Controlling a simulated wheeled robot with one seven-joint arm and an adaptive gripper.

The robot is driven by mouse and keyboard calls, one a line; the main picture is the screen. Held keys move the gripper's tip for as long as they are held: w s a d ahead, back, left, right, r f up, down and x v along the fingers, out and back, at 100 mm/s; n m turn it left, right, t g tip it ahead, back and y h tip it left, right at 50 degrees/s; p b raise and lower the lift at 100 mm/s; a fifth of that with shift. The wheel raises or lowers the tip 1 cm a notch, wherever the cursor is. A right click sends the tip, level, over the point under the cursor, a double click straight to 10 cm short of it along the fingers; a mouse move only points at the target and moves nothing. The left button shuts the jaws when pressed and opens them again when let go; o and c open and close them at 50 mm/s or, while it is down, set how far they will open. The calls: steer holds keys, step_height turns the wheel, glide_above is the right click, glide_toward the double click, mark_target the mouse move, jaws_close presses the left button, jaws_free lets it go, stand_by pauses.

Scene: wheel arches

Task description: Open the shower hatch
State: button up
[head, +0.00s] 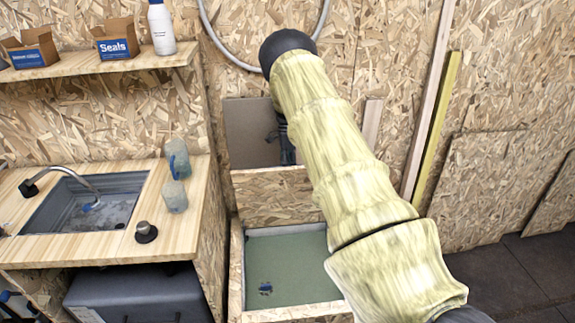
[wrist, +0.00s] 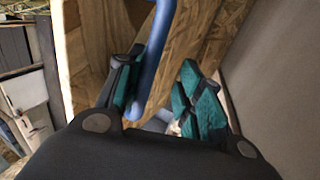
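In the head view a wooden box with a green floor (head: 290,262) is uncovered. A chipboard panel (head: 272,197), likely the shower hatch, stands roughly upright at its back edge. In the wrist view a chipboard panel (wrist: 105,35) stands close beyond my gripper (wrist: 160,105). A blue bar (wrist: 156,50), like a handle, runs down between the teal fingers, nearer the left one. The fingers are apart, with a gap to the right finger. In the head view my arm hides most of the gripper; whether the bar is fixed to the panel is unclear.
A wooden counter (head: 178,232) with a sink (head: 80,205) is on the left. A shelf (head: 85,65) with boxes and a white bottle (head: 161,28) is above it. A grey hose (head: 212,35) hangs on the back wall. Dark floor (head: 500,275) at right is clear.

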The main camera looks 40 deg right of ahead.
steer(key=s+v, duration=0.1)
steer(key=v, duration=0.7)
steer(key=shift+r, duration=0.45)
steer(key=shift+d, duration=0.15)
